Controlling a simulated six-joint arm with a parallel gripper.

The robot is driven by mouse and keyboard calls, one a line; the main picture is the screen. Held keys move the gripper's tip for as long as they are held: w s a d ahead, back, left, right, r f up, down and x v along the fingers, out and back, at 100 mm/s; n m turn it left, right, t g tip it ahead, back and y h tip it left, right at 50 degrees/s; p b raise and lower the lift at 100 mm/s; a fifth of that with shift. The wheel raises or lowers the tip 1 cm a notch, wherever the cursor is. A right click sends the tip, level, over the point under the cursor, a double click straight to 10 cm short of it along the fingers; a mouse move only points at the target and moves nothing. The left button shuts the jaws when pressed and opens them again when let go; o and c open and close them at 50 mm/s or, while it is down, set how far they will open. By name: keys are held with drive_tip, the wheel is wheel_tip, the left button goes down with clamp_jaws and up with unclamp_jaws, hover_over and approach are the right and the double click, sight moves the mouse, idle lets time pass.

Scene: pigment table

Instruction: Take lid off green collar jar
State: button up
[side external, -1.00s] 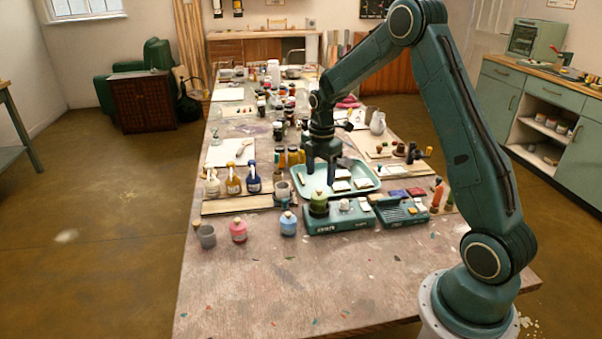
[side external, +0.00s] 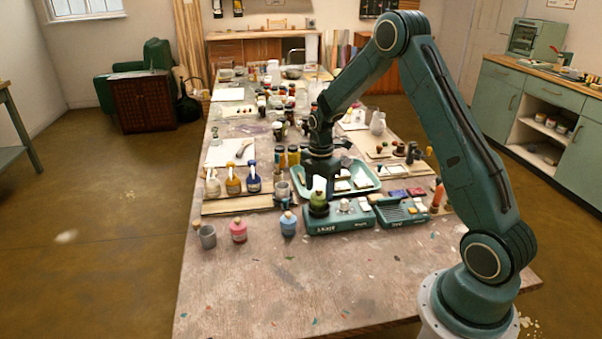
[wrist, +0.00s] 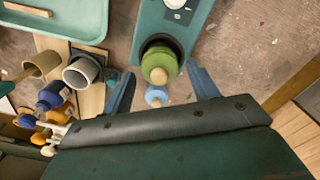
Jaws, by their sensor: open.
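The green jar (side external: 318,207) stands at the left end of a teal scale-like unit (side external: 335,226) and has a pale knob on top. The wrist view shows the jar from above, with its round green top (wrist: 160,58) and a tan knob on it. I cannot make out a separate collar. My gripper (side external: 319,180) is low, just behind and above the jar in the side view, its fingertips partly hidden. In the wrist view the two blue-grey fingers of my gripper (wrist: 158,70) are spread, one on each side of the jar, with nothing between them touching.

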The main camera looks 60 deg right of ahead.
sight(319, 189)
clamp_jaws()
idle(0.3)
idle(0.4)
wheel_tip(319, 189, up, 20)
idle(0.7)
idle(0.3)
